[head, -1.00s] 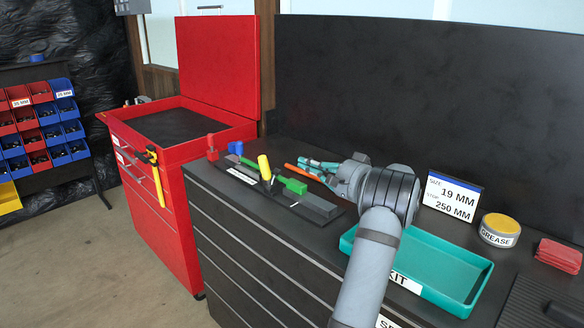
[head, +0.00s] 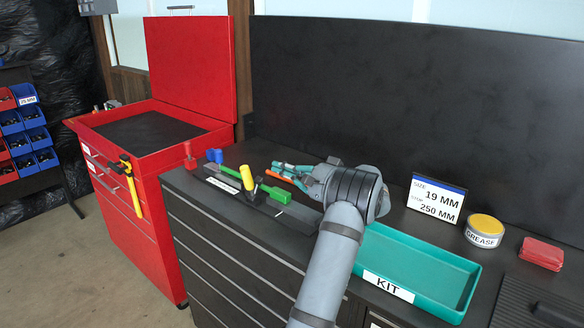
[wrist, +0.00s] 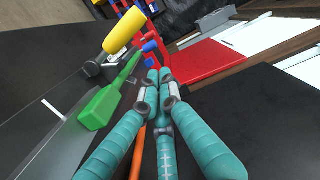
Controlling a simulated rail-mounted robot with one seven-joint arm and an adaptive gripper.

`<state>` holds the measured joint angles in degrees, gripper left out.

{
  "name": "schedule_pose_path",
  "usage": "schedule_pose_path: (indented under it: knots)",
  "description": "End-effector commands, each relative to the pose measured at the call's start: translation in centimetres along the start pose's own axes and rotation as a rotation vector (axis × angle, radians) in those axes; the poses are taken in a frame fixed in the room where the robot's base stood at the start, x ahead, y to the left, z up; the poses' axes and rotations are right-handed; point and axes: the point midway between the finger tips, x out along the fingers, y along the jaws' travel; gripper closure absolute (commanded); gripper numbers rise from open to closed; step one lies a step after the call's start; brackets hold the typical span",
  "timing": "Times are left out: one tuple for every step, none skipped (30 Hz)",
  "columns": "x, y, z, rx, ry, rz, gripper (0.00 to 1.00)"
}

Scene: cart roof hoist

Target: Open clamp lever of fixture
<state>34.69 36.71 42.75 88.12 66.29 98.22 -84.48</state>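The fixture is a long dark base (head: 292,213) on the bench, with a white label on its front edge. A yellow-handled lever (head: 246,178) stands up from it, slightly tilted. A green bar with a green block (head: 277,194) lies along it, and blue (head: 214,156) and red uprights stand at its far end. The wrist view shows the yellow handle (wrist: 124,30) at upper left and the green block (wrist: 98,110) below it. My gripper (head: 278,168) has teal fingers drawn together at the tips (wrist: 158,78), with nothing seen between them. It is behind the fixture, apart from the lever.
An orange rod (head: 284,179) lies under my fingers. A teal kit tray (head: 425,262), size sign (head: 437,198), grease tin (head: 485,232) and red cloths (head: 541,252) are to the right. A red tool cabinet (head: 120,225) stands left. A dark panel (head: 420,100) backs the bench.

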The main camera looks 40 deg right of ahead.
Motion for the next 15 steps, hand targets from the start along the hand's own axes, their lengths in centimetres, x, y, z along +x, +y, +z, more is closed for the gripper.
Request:
schedule_pose_path:
  knots:
    - [1.0, -0.4, -0.1, 0.002, 0.0, 0.0, 1.0]
    - [1.6, -0.4, -0.1, 0.001, 0.0, 0.0, 1.0]
    - [2.4, -0.3, -0.1, 0.001, 0.0, 0.0, 1.0]
    - [2.9, -0.3, 0.0, 0.001, 0.0, 0.001, 1.0]
    - [2.8, -0.2, 0.6, 0.004, 0.001, 0.002, 1.0]
    - [2.9, -0.2, 1.2, 0.005, 0.002, 0.002, 1.0]
    - [2.9, -0.2, 1.6, 0.003, 0.003, 0.002, 1.0]
    - [3.0, -0.2, 1.9, 0.004, 0.003, 0.001, 1.0]
    - [3.1, -0.2, 2.4, 0.003, 0.003, 0.001, 1.0]
    - [3.2, -0.2, 2.6, 0.003, 0.003, 0.001, 1.0]
    - [3.2, -0.1, 2.9, 0.002, 0.003, 0.001, 1.0]
    - [3.3, -0.1, 3.2, 0.002, 0.003, 0.001, 1.0]
    - [3.4, -0.1, 3.3, 0.002, 0.003, 0.001, 1.0]
    - [3.4, -0.1, 3.5, 0.001, 0.003, 0.0, 1.0]
    - [3.4, 0.0, 3.6, 0.001, 0.003, 0.001, 1.0]
